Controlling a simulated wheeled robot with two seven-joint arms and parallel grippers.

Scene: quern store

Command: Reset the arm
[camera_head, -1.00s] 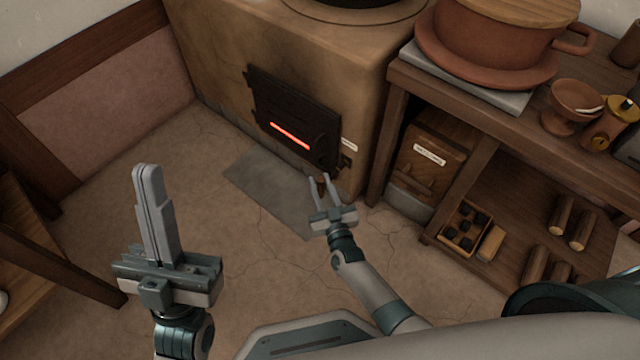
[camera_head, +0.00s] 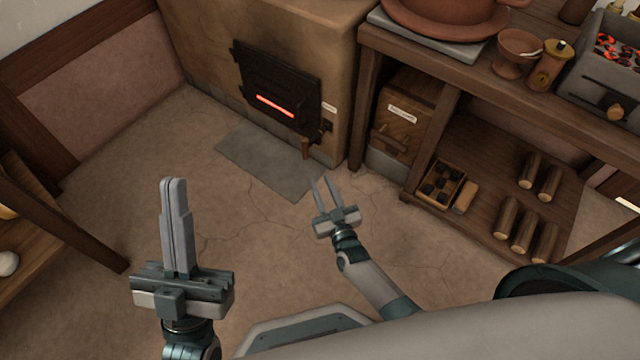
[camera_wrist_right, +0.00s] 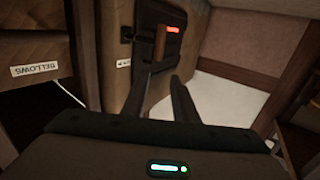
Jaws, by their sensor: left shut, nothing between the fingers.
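My left gripper (camera_head: 174,182) points up in the head view, its two fingers pressed together with nothing between them. My right gripper (camera_head: 326,180) is open and empty above the floor, its fingers pointing toward the stove. The right wrist view also shows its two spread fingers (camera_wrist_right: 165,88). The stove (camera_head: 200,60) has a dark iron door (camera_head: 278,88) with a glowing red slot. The right gripper is apart from this handle in the head view. The door looks shut.
A wooden shelf unit (camera_head: 455,70) stands right of the stove, with a clay pot, a goblet and a box of embers (camera_head: 610,75) on top. Below are a labelled wooden box (camera_head: 405,115) and several short logs. A table (camera_head: 60,225) is at left. Open floor lies between.

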